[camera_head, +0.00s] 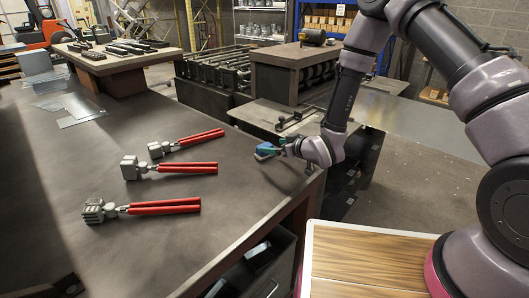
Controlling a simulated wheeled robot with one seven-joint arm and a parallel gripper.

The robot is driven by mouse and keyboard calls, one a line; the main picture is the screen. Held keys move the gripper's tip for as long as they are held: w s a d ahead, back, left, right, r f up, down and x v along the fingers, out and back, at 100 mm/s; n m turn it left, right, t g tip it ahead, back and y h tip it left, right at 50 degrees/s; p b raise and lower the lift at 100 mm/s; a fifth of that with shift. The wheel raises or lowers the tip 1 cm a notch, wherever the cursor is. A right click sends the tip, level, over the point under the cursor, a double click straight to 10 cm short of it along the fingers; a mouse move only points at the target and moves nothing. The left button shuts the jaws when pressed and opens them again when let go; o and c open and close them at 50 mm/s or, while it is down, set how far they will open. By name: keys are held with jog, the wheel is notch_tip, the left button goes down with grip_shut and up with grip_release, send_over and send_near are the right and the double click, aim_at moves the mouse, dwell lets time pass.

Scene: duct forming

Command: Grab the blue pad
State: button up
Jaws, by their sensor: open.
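A small blue pad (266,149) shows near the right edge of the grey worktable (225,195), small in the picture. My gripper (281,150) is right at it, reaching in from the right with the arm bent down from above. The jaws are open. The pad overlaps the fingertips in this view, so I cannot tell whether it lies between the fingers or touches them. A bit of teal also shows by the fingers. The pad's far side and underside are hidden.
Several red-handled metal tools (170,168) lie on the worktable left of my gripper. Thin metal sheets (78,107) lie at its far left. A wood-topped surface (365,265) is at the front right. The worktable between the tools and the gripper is clear.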

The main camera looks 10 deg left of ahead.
aim_at(265, 145)
jog(key=x, duration=0.6)
jog(key=shift+a+f, duration=0.15)
jog(key=shift+f, duration=0.3)
jog(key=shift+c, duration=0.3)
jog(key=c, duration=1.2)
